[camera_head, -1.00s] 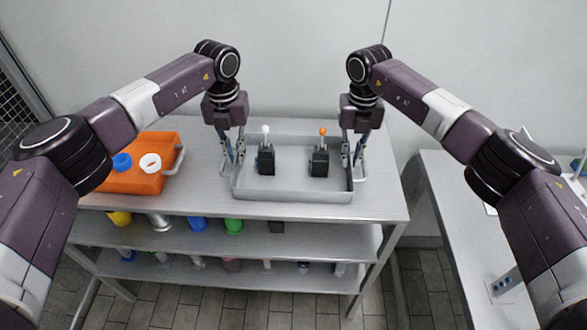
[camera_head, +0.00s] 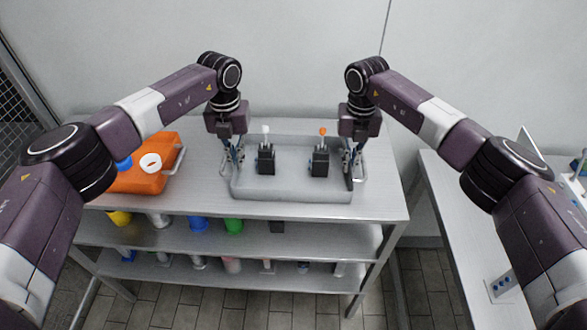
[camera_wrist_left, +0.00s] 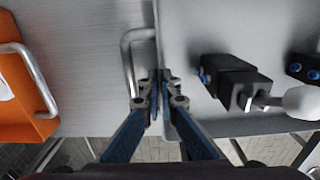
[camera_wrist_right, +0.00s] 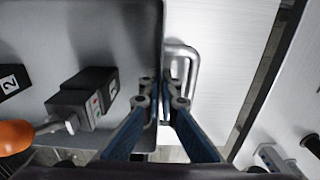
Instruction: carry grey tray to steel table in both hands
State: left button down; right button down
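The grey tray (camera_head: 290,196) is on the top of a metal shelf unit (camera_head: 330,210), with a wire handle at each end. It holds two black blocks, one with a white-tipped lever (camera_head: 265,158) and one with an orange-tipped lever (camera_head: 320,160). My left gripper (camera_head: 236,160) is at the tray's left end, its fingers closed together at the side wall beside the left handle (camera_wrist_left: 127,60). My right gripper (camera_head: 352,165) is likewise closed at the right wall beside the right handle (camera_wrist_right: 190,70). Any gap under the tray is not clear.
An orange tray (camera_head: 150,182) with a blue and a white ring is left of the grey tray. Lower shelves hold several coloured items. Another light metal table (camera_head: 440,190) stands at the right, across a floor gap. A wall is close behind.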

pick_arm(q)
jog(key=shift+w+r, duration=0.1)
jog(key=shift+r, duration=0.15)
pick_arm(e)
jog(key=shift+w+r, duration=0.1)
jog(key=shift+r, duration=0.15)
